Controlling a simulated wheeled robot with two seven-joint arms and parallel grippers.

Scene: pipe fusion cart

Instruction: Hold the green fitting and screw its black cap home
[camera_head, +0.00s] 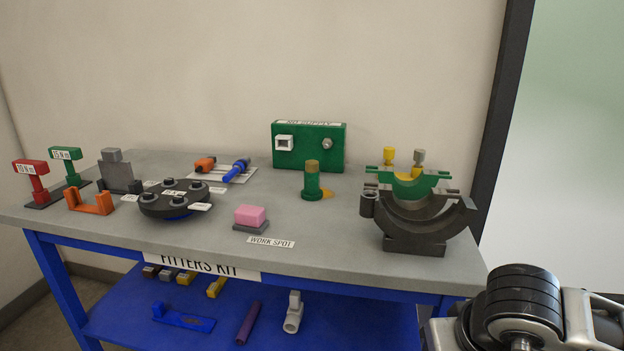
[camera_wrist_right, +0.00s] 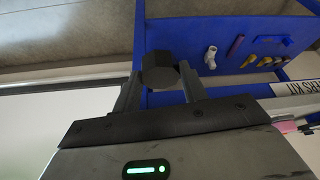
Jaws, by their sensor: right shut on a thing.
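The green fitting (camera_head: 312,185) stands upright on the cart top towards the back, in front of the green air supply box. Its upper end is olive-brown and no black cap shows on it. In the right wrist view my right gripper (camera_wrist_right: 158,82) is shut on the black cap (camera_wrist_right: 159,68), a dark faceted piece held between the two fingertips. The gripper is away from the fitting, off the cart's front side; in the head view only part of my right arm shows at bottom right. My left gripper is not in view.
A dark grey cradle (camera_head: 415,232) with a green yellow-knobbed clamp (camera_head: 437,178) stands right of the fitting. A pink block (camera_head: 251,215), black round carousel (camera_head: 160,205) and orange bracket (camera_head: 92,204) stand left.

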